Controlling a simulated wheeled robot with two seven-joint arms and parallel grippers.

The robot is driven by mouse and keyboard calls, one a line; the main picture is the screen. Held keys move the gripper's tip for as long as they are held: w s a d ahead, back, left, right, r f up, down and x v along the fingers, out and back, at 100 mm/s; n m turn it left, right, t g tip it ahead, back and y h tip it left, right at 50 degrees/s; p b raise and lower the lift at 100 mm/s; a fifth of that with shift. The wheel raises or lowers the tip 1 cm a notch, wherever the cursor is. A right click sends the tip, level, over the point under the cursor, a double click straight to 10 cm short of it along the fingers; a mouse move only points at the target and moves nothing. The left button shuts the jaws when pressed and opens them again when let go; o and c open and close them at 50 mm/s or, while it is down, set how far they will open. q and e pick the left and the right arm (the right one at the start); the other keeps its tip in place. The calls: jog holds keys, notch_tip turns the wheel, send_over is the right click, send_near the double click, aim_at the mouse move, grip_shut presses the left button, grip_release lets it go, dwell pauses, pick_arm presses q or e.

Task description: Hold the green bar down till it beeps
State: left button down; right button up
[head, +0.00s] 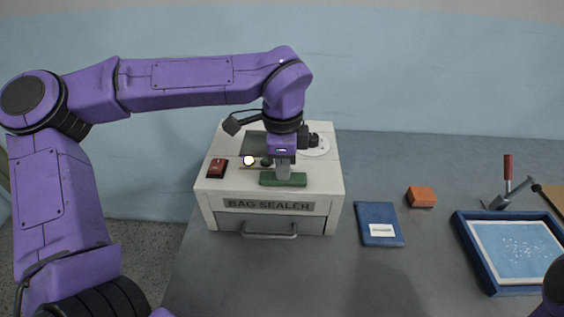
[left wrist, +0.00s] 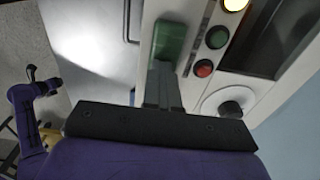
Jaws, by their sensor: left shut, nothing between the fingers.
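The green bar (head: 284,180) lies on the top front edge of a white machine (head: 333,190) labelled BAG SEALER. My left gripper (head: 284,175) points straight down over the bar, shut and empty, with its fingertips at the bar. The bar also shows in the left wrist view (left wrist: 171,42), with the shut fingertips at its end. I cannot tell how far the bar is pressed. A round yellow lamp (head: 249,160) glows on the machine's top, and it shows lit in the left wrist view (left wrist: 235,4). My right gripper does not show.
A red switch (head: 217,168) sits at the machine's left, and a drawer handle (head: 269,233) is on its front. To the right are a blue booklet (head: 379,223), an orange block (head: 421,197) and a blue tray (head: 487,283). The table front is clear.

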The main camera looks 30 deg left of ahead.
pick_arm(q)
jog(key=shift+s+f+g, duration=0.3)
jog(key=shift+f, duration=0.45)
jog(key=r+p, duration=0.2)
jog(key=r, duration=0.1)
jog(key=w+r+p, duration=0.1)
jog(key=r, duration=0.1)
jog(key=shift+r, duration=0.25)
notch_tip(320, 180, up, 10)
jog(key=b, duration=0.1)
jog(key=shift+s, duration=0.25)
jog(key=shift+a, duration=0.1)
